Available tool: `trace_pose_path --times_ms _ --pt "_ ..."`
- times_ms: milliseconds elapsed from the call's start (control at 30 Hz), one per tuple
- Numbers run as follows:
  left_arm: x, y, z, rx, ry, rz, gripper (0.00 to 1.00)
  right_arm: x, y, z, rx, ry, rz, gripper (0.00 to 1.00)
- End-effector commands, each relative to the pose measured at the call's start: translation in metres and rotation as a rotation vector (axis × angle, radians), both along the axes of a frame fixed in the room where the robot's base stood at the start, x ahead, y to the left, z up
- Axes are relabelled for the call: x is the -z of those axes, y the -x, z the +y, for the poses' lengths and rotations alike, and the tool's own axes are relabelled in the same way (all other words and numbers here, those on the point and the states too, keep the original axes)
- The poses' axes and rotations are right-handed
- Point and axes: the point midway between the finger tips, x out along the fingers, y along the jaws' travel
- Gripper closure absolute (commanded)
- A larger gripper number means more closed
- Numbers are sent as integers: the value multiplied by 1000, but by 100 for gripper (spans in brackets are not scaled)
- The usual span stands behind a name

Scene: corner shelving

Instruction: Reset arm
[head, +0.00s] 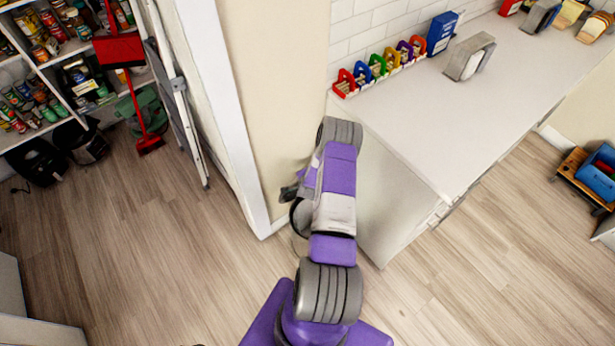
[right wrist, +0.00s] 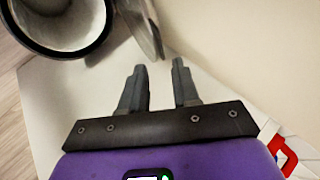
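The task names no object. My right gripper (right wrist: 159,65) shows in the right wrist view with its two dark fingers apart and nothing between them. A pale surface lies behind the fingers. In the head view one purple and grey arm of mine rises from the bottom centre, beside the beige wall end and the counter's near corner. A dark tip sticks out on its left side, too small to read. The arm hides part of the wall and counter side. My left gripper is not in view.
The white counter (head: 470,110) carries colourful caddies (head: 382,68), a blue box (head: 441,33) and a grey holder (head: 468,57). Shelves (head: 50,62), a red broom (head: 140,105) and a folded ladder (head: 178,105) stand left. The wooden floor (head: 130,235) is clear at lower left.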

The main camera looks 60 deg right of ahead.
Motion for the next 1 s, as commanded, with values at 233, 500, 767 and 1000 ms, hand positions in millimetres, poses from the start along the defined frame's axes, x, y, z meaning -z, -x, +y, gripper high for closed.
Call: trace_pose_path --times_ms 233,500,767,1000 --pt "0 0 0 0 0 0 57 0 0 0 0 0 0 69" --pt "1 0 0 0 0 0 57 2 -9 14 -40 -15 10 69" --pt "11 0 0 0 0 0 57 14 -68 159 -484 -132 139 69" --pt "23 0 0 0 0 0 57 6 -61 342 -1111 -220 309 69"
